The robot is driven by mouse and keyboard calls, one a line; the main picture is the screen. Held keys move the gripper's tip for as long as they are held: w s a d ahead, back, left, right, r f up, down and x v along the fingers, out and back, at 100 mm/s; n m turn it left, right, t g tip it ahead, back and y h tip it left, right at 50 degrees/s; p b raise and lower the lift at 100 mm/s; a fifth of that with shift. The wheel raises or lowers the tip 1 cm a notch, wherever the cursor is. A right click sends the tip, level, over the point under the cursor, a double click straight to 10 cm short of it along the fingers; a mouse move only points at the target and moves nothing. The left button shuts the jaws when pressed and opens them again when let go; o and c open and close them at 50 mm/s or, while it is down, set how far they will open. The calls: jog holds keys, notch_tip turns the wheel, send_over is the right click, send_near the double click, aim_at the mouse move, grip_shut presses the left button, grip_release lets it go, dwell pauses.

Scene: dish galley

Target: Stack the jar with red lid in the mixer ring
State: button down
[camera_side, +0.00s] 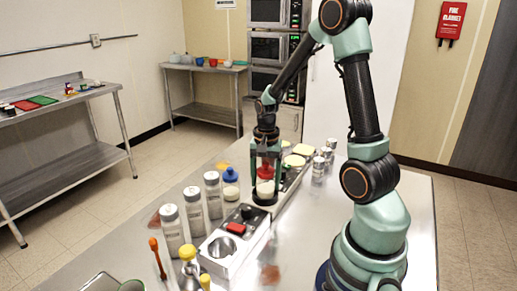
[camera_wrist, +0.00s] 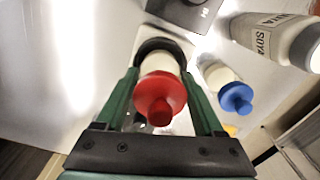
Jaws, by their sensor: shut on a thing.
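The jar with red lid (camera_side: 265,172) is upright between the fingers of my gripper (camera_side: 265,188), which is shut on it. In the wrist view the red lid (camera_wrist: 160,96) faces the camera, and the pale jar body shows beyond it. A dark ring (camera_wrist: 163,45), which looks like the mixer ring, curves around the jar's far end; it also shows low at the jar's base in the side view (camera_side: 265,200). I cannot tell whether the jar's bottom rests inside it.
A jar with blue lid (camera_side: 230,185) stands close left of my gripper. Several white bottles (camera_side: 194,211) stand further left. A white box with a round metal opening (camera_side: 222,247) and a red button lies in front. Metal cans (camera_side: 320,168) stand to the right.

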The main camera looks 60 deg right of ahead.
jog(key=shift+f, duration=0.35)
grip_release()
notch_tip(320, 180, up, 12)
jog(key=shift+f, duration=0.25)
jog(key=shift+a+r, duration=0.1)
jog(key=shift+r, duration=0.5)
jog(key=s+a+r+n+t, duration=0.1)
jog(key=a+r+n+t, duration=0.1)
jog(key=a+n, duration=0.5)
jog(key=s+a+r+n+t, duration=0.1)
jog(key=a+r+n+t, duration=0.2)
jog(key=a+n, duration=0.5)
jog(key=shift+a+t, duration=0.3)
jog(key=shift+a, duration=0.9)
jog(key=shift+r, duration=0.1)
